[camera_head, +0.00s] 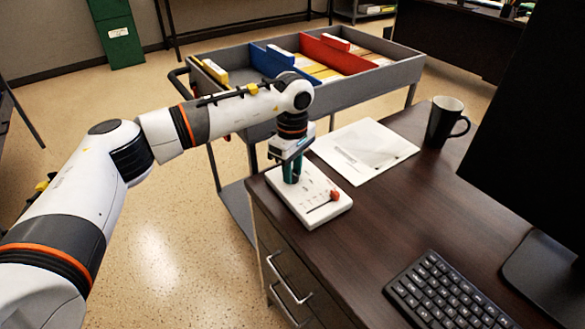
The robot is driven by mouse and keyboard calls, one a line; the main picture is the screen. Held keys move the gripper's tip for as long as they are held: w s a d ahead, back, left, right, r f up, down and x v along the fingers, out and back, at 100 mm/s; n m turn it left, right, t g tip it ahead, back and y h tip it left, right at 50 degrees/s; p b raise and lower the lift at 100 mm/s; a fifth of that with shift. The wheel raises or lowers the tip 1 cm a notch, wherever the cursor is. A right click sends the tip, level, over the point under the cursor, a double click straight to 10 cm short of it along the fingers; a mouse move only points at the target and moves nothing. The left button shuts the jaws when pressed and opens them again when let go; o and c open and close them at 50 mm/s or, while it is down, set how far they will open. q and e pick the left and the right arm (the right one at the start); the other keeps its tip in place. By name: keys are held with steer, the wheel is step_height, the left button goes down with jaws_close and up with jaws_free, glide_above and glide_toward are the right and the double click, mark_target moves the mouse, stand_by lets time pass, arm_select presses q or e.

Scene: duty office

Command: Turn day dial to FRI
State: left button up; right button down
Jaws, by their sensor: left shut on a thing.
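A white control box (308,190) lies on the near left corner of the dark wooden desk. My left gripper (291,178) comes down from above onto the left part of the box. Its green fingers are shut on the day dial, which they and the gripper body hide. The dial's pointer and the day labels are too small or covered to read. My right gripper is not in view.
Papers (364,150) lie behind the box, with a black mug (444,122) to their right. A keyboard (450,292) and a dark monitor (535,120) stand at the right. A grey cart (365,86) with coloured dividers stands beyond the desk. The desk between box and keyboard is clear.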

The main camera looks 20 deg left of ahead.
arm_select(q)
steer(key=o, duration=0.8)
steer(key=shift+o, duration=0.8)
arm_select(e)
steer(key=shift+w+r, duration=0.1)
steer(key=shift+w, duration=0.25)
arm_select(q)
steer(key=shift+r, duration=0.1)
steer(key=shift+r, duration=0.3)
step_height(320, 180, up, 11)
steer(key=shift+r+p, duration=0.15)
steer(key=shift+p, duration=0.3)
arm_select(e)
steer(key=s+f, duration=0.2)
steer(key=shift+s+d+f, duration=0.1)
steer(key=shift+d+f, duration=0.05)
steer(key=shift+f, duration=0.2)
